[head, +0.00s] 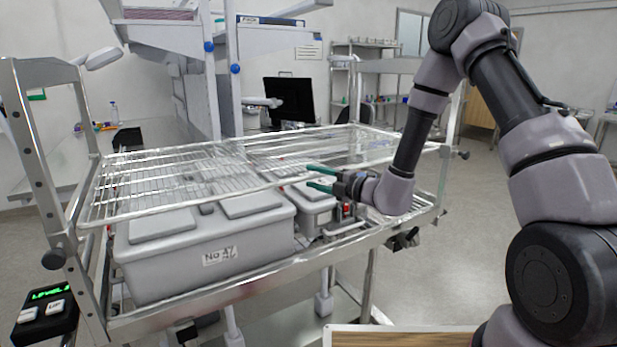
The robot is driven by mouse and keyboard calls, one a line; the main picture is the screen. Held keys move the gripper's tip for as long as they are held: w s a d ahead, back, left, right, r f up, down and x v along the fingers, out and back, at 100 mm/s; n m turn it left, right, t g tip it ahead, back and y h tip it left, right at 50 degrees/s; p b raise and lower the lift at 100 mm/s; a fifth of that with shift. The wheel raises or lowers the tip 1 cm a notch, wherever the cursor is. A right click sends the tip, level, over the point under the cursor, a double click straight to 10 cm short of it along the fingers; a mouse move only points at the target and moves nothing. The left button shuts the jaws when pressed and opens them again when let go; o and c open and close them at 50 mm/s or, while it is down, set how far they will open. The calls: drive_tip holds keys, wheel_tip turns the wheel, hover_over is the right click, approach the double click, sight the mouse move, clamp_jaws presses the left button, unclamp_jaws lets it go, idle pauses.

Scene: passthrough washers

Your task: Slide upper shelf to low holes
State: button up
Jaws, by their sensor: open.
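The upper shelf (125,202) is a clear-edged wire rack. It spans the metal frame above the grey bins, and its front rail runs across the middle of the head view. The left upright post (38,160) has a column of holes, with a dark knob (54,259) low on it. Another dark knob (463,154) sits at the right post. My gripper (321,179) has green fingertips, is open and empty, and points left near the shelf's front rail. Whether it touches the rail cannot be told.
A large lidded grey bin (205,250) and a smaller grey bin (310,205) stand on the lower shelf (240,278). A control box with a green display (46,304) is at lower left. A wooden-topped surface (400,338) is at the bottom. Open floor lies right.

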drive_tip(key=v, duration=0.8)
drive_tip(key=s+d+r+n+g+h, duration=0.1)
drive_tip(key=s+r+n+g, duration=0.4)
drive_tip(key=s+r+n, duration=0.45)
drive_tip(key=s+r+n+g+h, duration=0.1)
drive_tip(key=s+r+n+g, duration=0.4)
drive_tip(key=n, duration=0.8)
drive_tip(key=s+d+r+n+t+h, duration=0.3)
drive_tip(key=s+d+r+n+h, duration=0.1)
drive_tip(key=d+n, duration=0.4)
drive_tip(key=s+d+r+n+t+h, duration=0.4)
drive_tip(key=d+n+h, duration=0.3)
drive_tip(key=d, duration=0.4)
drive_tip(key=shift+d+r+n, duration=0.25)
drive_tip(key=shift+d+n, duration=0.15)
drive_tip(key=shift+n, duration=0.25)
drive_tip(key=shift+s, duration=0.1)
